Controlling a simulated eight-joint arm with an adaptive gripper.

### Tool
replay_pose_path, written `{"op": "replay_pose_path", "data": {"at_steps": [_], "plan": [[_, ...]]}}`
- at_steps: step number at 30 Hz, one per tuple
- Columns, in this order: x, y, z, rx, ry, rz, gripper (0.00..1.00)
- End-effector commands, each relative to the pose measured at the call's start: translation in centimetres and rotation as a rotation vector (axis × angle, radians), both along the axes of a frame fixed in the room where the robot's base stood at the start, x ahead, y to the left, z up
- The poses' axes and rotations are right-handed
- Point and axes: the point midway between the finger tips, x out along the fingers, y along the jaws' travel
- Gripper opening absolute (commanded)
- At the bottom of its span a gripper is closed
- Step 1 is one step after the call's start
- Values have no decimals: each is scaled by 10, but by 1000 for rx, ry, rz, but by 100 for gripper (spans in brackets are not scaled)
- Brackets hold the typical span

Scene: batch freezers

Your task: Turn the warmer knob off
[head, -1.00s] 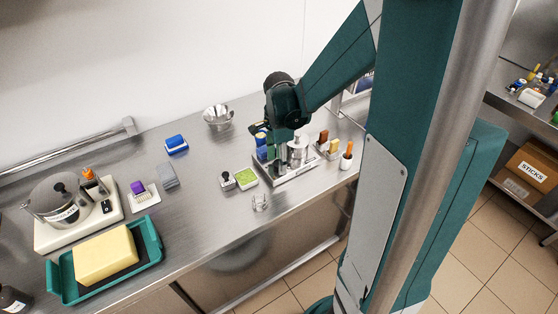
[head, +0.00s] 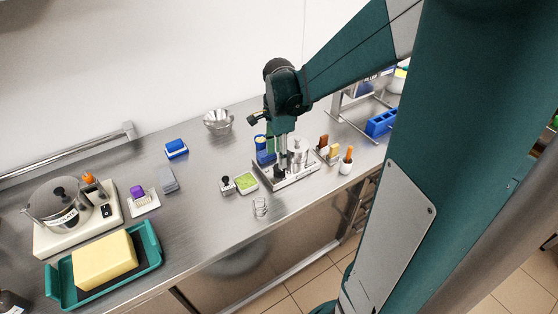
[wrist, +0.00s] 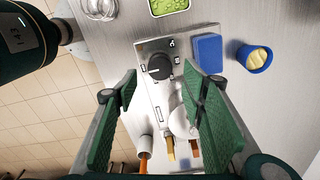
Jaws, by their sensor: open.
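The warmer (head: 301,178) is a low metal plate on the counter, with a pale metal pot and other items around it. Its black round knob (wrist: 159,66) carries a white pointer line and sits near one end of the plate in the wrist view. In the head view the knob (head: 280,173) is a dark spot under my gripper (head: 281,152). My gripper's green fingers (wrist: 160,82) are wide open, one on each side of the knob in the wrist view, with nothing between them held. I cannot tell the exact height gap to the knob.
A blue block (wrist: 208,53) and a blue cup (wrist: 254,58) stand close by the right finger. A white holder with an orange handle (wrist: 145,148) and the pot (wrist: 182,122) are near the fingers too.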

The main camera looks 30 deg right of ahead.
Motion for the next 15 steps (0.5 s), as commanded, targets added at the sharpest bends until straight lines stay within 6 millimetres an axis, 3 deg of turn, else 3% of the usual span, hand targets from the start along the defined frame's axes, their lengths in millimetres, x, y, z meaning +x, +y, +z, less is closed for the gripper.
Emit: {"op": "replay_pose_path", "data": {"at_steps": [6, 15], "plan": [[0, 0, 30, 0, 0, 0, 41], [0, 0, 59, 0, 0, 0, 41]]}}
